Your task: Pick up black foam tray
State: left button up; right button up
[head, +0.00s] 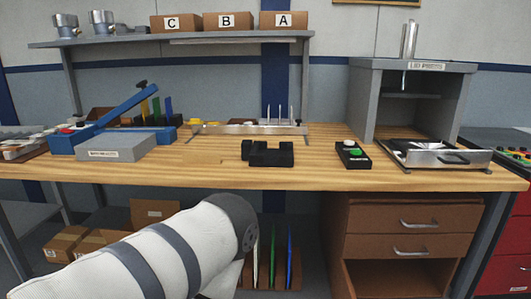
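The black foam tray (272,158) appears to be the small black block with notches in its top, lying on the wooden bench top near its front edge, a little right of the middle of the head view. Nothing touches it from above. My own white arm with grey bands comes in from the lower left and ends in a dark joint below the bench edge. Neither of my grippers shows in this view.
The wooden workbench (210,175) has a grey block (115,148) and blue lever tool (125,108) at left, a metal rail (245,129) behind the tray, and a green-button box (352,154) and grey press stand (365,100) at right. Bare wood surrounds the tray.

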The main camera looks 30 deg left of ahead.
aim_at(258, 154)
jog(key=j+z, duration=0.1)
jog(key=j, duration=0.4)
jog(key=j+z, duration=0.1)
jog(key=j, duration=0.4)
jog(key=k+j+z, duration=0.1)
jog(key=j, duration=0.4)
jog(key=k+j+z, duration=0.15)
jog(key=j, duration=0.35)
jog(key=j+z, duration=0.1)
jog(key=j, duration=0.4)
jog(key=k+j+z, duration=0.1)
jog(key=j, duration=0.35)
jog(key=k, duration=0.1)
